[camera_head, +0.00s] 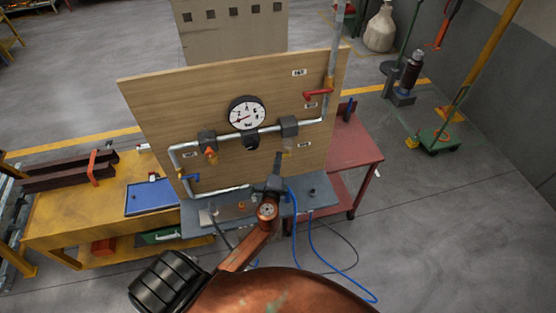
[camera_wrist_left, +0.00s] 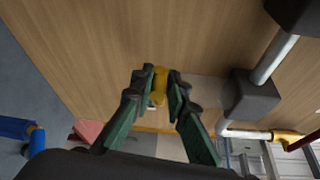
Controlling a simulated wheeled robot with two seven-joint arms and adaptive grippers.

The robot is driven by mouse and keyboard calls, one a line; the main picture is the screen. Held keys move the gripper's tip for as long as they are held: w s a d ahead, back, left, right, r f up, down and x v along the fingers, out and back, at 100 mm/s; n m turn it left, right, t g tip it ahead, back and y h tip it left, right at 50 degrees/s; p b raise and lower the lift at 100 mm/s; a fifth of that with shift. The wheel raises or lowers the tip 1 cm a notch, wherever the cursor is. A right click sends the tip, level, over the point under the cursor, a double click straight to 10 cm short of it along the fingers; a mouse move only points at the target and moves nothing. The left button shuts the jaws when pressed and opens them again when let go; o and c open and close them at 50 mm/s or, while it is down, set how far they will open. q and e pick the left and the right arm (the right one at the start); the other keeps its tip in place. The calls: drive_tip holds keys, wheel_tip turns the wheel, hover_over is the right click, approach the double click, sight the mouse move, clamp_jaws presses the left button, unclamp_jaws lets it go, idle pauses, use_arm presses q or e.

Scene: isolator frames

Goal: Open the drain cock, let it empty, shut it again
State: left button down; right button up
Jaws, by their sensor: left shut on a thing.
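The drain cock (camera_head: 287,146), small and yellowish, hangs below the right dark block on the pipework of an upright wooden board. My left gripper (camera_head: 278,157) reaches up to it from below. In the left wrist view the green fingers of my left gripper (camera_wrist_left: 160,92) are shut on the yellow handle of the drain cock (camera_wrist_left: 160,78), in front of the wood. The fingertips cover part of the handle, so its exact angle is hard to read. I cannot see any flow from it. My right gripper is not in view.
A round gauge (camera_head: 247,114) sits mid-board. A red-handled valve (camera_head: 318,94) is upper right, an orange-handled one (camera_head: 211,156) left, a blue-handled one (camera_head: 189,177) lower left. A grey bench (camera_head: 322,203) with blue hoses lies below. A red table (camera_head: 358,160) stands right.

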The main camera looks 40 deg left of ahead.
use_arm(q)
drive_tip(key=shift+s+d+f, duration=0.1)
drive_tip(key=shift+f, duration=0.2)
drive_tip(key=c, duration=2.3)
unclamp_jaws()
drive_tip(key=o, duration=0.4)
drive_tip(key=shift+r, duration=0.2)
drive_tip(key=shift+c, duration=0.2)
drive_tip(key=v, duration=1.2)
